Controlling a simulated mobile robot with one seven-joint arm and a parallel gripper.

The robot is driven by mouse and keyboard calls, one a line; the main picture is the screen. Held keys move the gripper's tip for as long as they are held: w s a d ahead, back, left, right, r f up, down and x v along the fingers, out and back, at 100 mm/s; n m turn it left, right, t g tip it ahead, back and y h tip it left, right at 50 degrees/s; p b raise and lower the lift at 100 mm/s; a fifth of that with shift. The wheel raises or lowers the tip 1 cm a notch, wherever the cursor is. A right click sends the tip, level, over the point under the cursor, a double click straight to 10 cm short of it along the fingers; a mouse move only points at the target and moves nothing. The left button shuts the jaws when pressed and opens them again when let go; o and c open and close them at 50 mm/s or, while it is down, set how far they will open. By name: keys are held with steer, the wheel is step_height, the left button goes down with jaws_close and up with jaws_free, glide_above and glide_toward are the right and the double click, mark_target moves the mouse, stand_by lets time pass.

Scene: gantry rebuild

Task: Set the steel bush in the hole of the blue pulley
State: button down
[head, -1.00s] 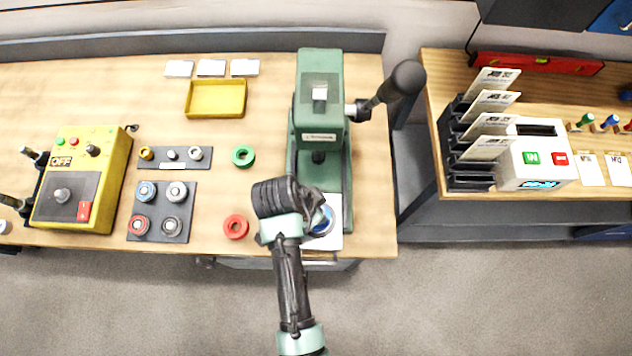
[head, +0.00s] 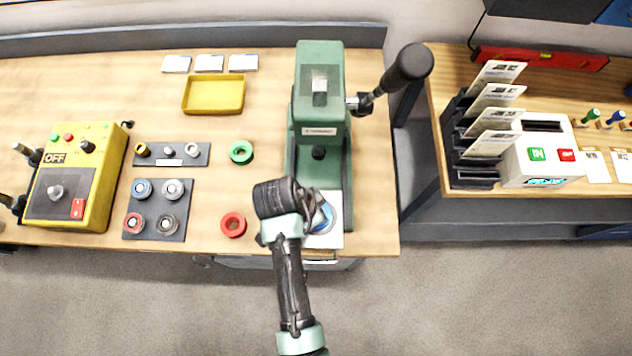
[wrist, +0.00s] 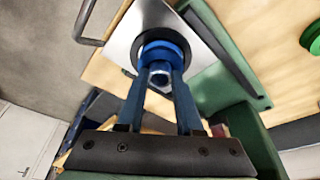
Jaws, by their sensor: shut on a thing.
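The blue pulley (wrist: 165,48) lies on a pale metal plate (wrist: 130,35) at the foot of the green press. In the head view a small part of the blue pulley (head: 325,214) shows beside my wrist. My gripper (wrist: 159,84) has its two blue fingers shut on the steel bush (wrist: 159,71), a small grey ring at the fingertips. The bush lines up over the pulley's middle in the wrist view. The pulley's hole is hidden behind the bush and fingers, so I cannot tell whether the bush is inside it. The bush is hidden in the head view.
The green press (head: 320,90) with its black-knobbed lever (head: 405,68) stands just behind my gripper. A red pulley (head: 233,225) and a green pulley (head: 241,152) lie to the left. A dark bush rack (head: 155,160) and a yellow control box (head: 78,180) stand farther left.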

steer(key=shift+c, duration=2.4)
jaws_free()
steer(key=shift+r, duration=0.1)
steer(key=b+v, duration=0.1)
steer(key=v, duration=1.1)
steer(key=shift+r+b, duration=0.35)
steer(key=shift+s+a, duration=0.1)
